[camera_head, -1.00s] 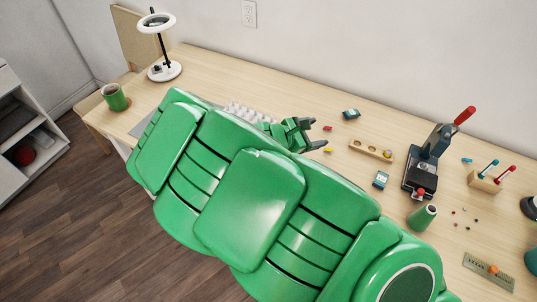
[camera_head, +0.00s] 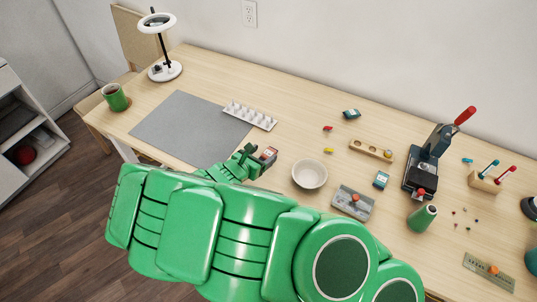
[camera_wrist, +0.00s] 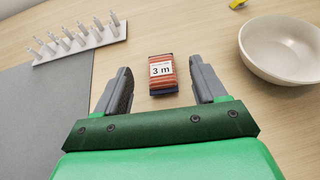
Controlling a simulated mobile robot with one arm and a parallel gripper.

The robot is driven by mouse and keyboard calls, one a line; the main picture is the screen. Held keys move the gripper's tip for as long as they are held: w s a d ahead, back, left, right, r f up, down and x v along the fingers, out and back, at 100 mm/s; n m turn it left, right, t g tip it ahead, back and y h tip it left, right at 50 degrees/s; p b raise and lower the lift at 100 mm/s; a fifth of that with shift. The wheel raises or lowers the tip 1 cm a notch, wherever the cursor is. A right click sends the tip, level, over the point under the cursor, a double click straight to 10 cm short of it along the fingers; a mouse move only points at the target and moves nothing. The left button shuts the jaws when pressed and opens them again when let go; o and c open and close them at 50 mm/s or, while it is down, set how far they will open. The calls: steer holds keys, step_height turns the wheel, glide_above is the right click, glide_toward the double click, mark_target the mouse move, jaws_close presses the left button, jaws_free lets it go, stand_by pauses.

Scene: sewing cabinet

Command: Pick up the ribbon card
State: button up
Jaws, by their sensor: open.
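The ribbon card (camera_wrist: 162,76) is a small block wound with orange-brown ribbon, with a white "3 m" label and a dark blue edge. It lies on the wooden table. In the head view the card (camera_head: 268,154) shows small, right beside my gripper's fingers. My gripper (camera_wrist: 160,66) is open in the wrist view, with one grey finger to the left of the card and one to the right. Gaps show on both sides, and nothing is held.
A white bowl (camera_head: 309,174) stands close to the right. A white pegged rack (camera_head: 249,116) and a grey mat (camera_head: 190,127) lie to the left. Two teal labelled items (camera_head: 351,114) (camera_head: 381,180), a grey plate device (camera_head: 353,202) and a press (camera_head: 429,160) stand farther right.

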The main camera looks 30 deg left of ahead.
mark_target(272, 149)
steer(key=shift+f+x, duration=0.2)
steer(key=shift+x, duration=1.15)
steer(key=shift+f+x, duration=0.15)
steer(key=shift+x, duration=1.2)
steer(key=shift+s+a, duration=0.1)
steer(key=shift+s, duration=0.05)
steer(key=c, duration=1)
steer(key=shift+c, duration=0.2)
steer(key=shift+r, duration=0.1)
step_height(272, 149, up, 10)
